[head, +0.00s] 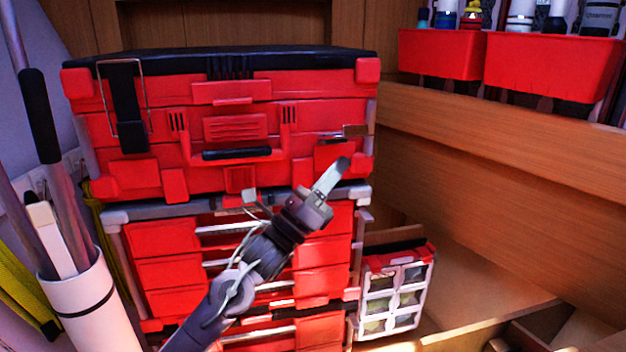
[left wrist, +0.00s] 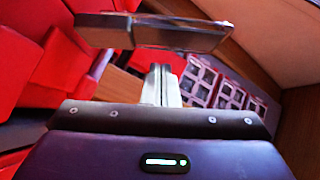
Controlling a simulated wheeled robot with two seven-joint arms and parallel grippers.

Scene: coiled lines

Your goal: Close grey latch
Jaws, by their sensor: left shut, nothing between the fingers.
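A red toolbox with a black lid (head: 235,62) stands on a red drawer unit. The grey latch (head: 356,130) is at the right of its front; it looks like a shiny plate standing out from the red face. In the left wrist view the latch (left wrist: 150,33) is a metallic bar across the top, beyond my fingers. My left gripper (head: 341,168) is shut and empty, just below the latch, with a visible gap in the wrist view. Its closed fingers (left wrist: 160,82) point toward the latch. My right gripper is not in view.
A black latch with a wire loop (head: 125,105) is at the toolbox's left. A small red organizer case (head: 395,290) stands at lower right. Red bins (head: 550,70) with bottles hang at upper right. A white tube (head: 85,300) holding poles stands at left.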

